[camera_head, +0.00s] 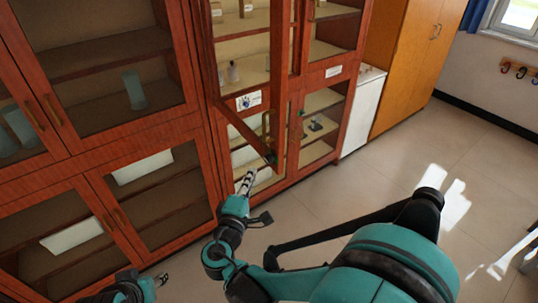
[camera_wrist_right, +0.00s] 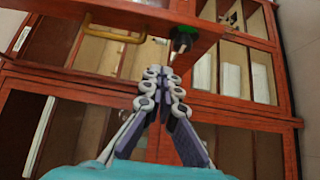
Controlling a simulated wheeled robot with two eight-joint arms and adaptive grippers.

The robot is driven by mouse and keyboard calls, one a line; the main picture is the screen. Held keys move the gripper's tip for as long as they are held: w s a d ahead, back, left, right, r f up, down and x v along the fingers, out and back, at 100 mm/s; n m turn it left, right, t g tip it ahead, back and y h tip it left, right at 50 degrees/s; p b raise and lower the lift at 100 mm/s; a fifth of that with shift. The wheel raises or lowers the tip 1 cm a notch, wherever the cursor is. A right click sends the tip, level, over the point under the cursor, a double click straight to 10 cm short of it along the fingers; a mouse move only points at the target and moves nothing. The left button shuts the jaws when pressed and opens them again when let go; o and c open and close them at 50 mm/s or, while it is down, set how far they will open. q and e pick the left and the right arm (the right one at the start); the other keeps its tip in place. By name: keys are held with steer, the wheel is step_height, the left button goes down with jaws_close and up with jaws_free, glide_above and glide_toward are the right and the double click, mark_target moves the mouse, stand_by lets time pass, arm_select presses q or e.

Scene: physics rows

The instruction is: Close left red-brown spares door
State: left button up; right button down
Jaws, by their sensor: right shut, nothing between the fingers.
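The left red-brown spares door (camera_head: 278,80), a glazed door with a brass handle (camera_head: 266,124), stands ajar, swung out from the cabinet with its hinge side at the left. Its bottom edge runs slantwise towards me, with a dark green-tipped fitting at the free lower corner. In the right wrist view the door's rail (camera_wrist_right: 150,14) and the handle (camera_wrist_right: 115,34) cross the top. My right gripper (camera_head: 248,176) is shut and empty, just below that lower corner; its fingertips meet in the wrist view (camera_wrist_right: 163,74). My left gripper (camera_head: 160,280) shows only partly at the bottom left; its fingers are unclear.
Glazed cabinet doors (camera_head: 150,195) flank the spares door on the left and below. A white label (camera_head: 248,101) and another label (camera_head: 333,71) sit on the frame. A white unit (camera_head: 362,110) and wooden cupboard (camera_head: 405,60) stand right. The tiled floor (camera_head: 400,165) is open.

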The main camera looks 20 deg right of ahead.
mark_target(272, 146)
steer(key=x, duration=0.3)
steer(key=d+b+x, duration=0.1)
steer(key=x, duration=0.2)
steer(key=s+d+x, duration=0.1)
steer(key=x, duration=0.2)
steer(key=shift+f+b, duration=0.1)
steer(key=shift+b, duration=0.3)
steer(key=shift+d, duration=0.25)
steer(key=shift+w+d, duration=0.2)
